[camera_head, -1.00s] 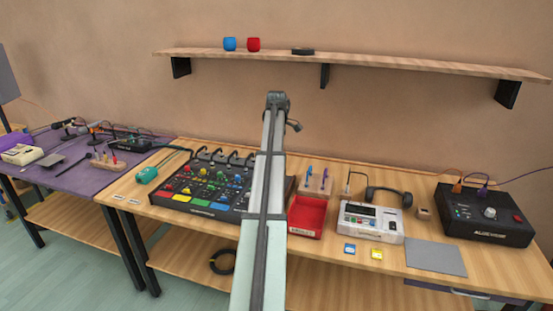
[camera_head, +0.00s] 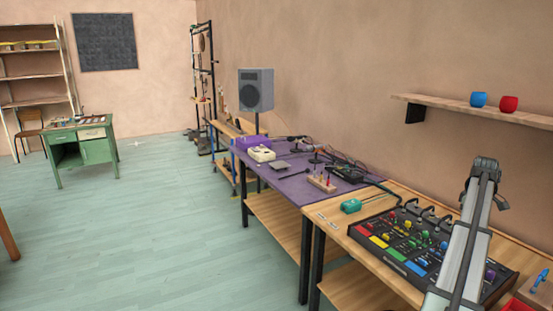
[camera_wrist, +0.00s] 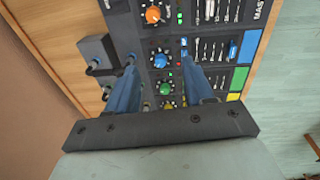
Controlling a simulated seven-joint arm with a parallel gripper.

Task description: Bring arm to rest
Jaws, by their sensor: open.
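My arm rises from the bottom right of the head view, in front of the wooden bench. My gripper shows in the wrist view (camera_wrist: 158,85), with its two blue fingers apart and nothing between them. It is above the black mixer with coloured knobs and pads (camera_head: 415,245). In the wrist view the mixer (camera_wrist: 215,15) lies beyond the fingertips, with orange, blue and green knobs. I cannot tell how far the fingertips are from it. The gripper's fingers do not show clearly in the head view.
A teal device (camera_head: 351,206) sits left of the mixer. A purple-covered table (camera_head: 285,187) holds cables and small gear. A wall shelf (camera_head: 450,105) bears a blue cup (camera_head: 478,99) and a red cup (camera_head: 508,103). A speaker (camera_head: 256,90) stands behind. The floor at left (camera_head: 150,235) is mostly clear.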

